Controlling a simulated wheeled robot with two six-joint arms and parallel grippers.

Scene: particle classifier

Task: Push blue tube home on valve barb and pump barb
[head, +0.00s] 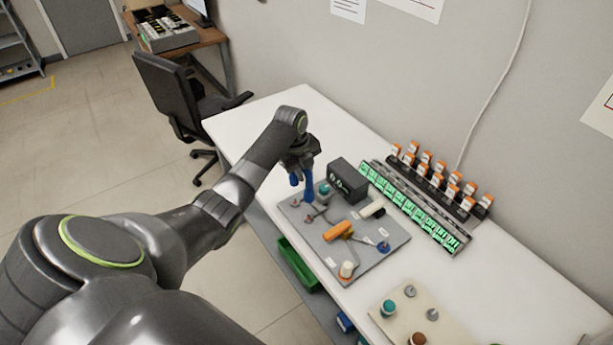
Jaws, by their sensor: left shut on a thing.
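My left gripper (301,166) points down over the far left part of a grey board (365,258). It is shut on a blue tube (309,188), which hangs upright below the fingers near the board. A second blue piece shows just left of it; I cannot tell if it belongs to the same tube. A teal-topped part (324,188) stands right beside the tube. Whether the tube's ends sit on any barb is too small to tell. An orange part (339,230) lies in the middle of the board. I cannot tell which parts are valve and pump. My right gripper is out of view.
A black box (347,181) stands close to the right of the gripper. Behind it are a rack with green labels (414,207) and several orange-capped bottles (438,180). A beige board (412,318) lies in front. The white table (250,119) is clear at its far left.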

